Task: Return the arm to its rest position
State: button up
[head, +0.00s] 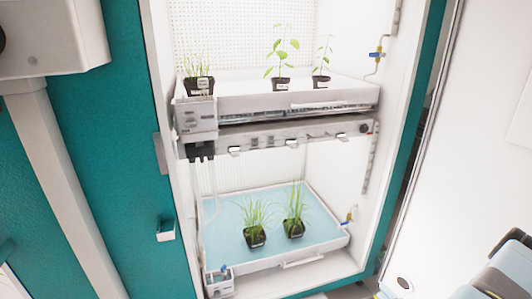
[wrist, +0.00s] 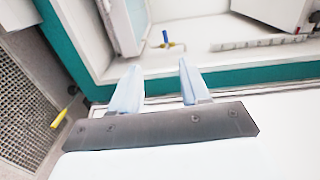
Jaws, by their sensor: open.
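My gripper (wrist: 158,85) shows in the wrist view with its two pale blue fingers apart and nothing between them. It is in front of the teal-edged frame of a growth chamber. The growth chamber (head: 384,165) stands open in the head view, with an upper tray (head: 280,100) and a lower tray (head: 275,262). Several potted plants stand on the trays, such as a leafy seedling (head: 281,60) above and a grassy plant (head: 255,225) below.
A blue-handled valve with a brass fitting (wrist: 166,42) lies beyond the fingers. A dark perforated panel (wrist: 25,100) and a yellow part (wrist: 60,117) are at left in the wrist view. A teal wall (head: 95,120) flanks the chamber.

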jog(key=w+d+r+n+g+h, duration=0.2)
jog(key=w+d+r+n+g, duration=0.15)
jog(key=w+r, duration=0.5)
jog(key=w+d+r+n+g+h, duration=0.15)
jog(key=w+d+r+n, duration=0.35)
jog(key=r, duration=0.7)
jog(key=w+a+r+n+g+h, duration=0.15)
jog(key=a+r, duration=0.25)
jog(key=r, duration=0.8)
jog(key=w+a+r+g+h, duration=0.1)
jog(key=a+r+g+h, duration=0.15)
jog(key=r, duration=1.05)
jog(key=s+a+r+n, duration=0.1)
jog(key=s+a+r, duration=0.6)
jog(key=r, duration=0.2)
jog(key=s+a+r, duration=0.6)
jog(key=s+r, duration=0.1)
jog(key=r, duration=0.2)
jog(key=s+a+r+n, duration=0.1)
jog(key=s+a+r, duration=0.1)
jog(key=s+a, duration=0.2)
jog(key=s+a+r+n+g+y, duration=0.1)
jog(key=s+a, duration=0.3)
jog(key=s, duration=0.7)
jog(key=s+a+r+n+g+y, duration=0.1)
jog(key=s+a+r, duration=0.1)
jog(key=s+a, duration=0.3)
jog(key=shift+s+r, duration=0.35)
jog(key=shift+s, duration=1.35)
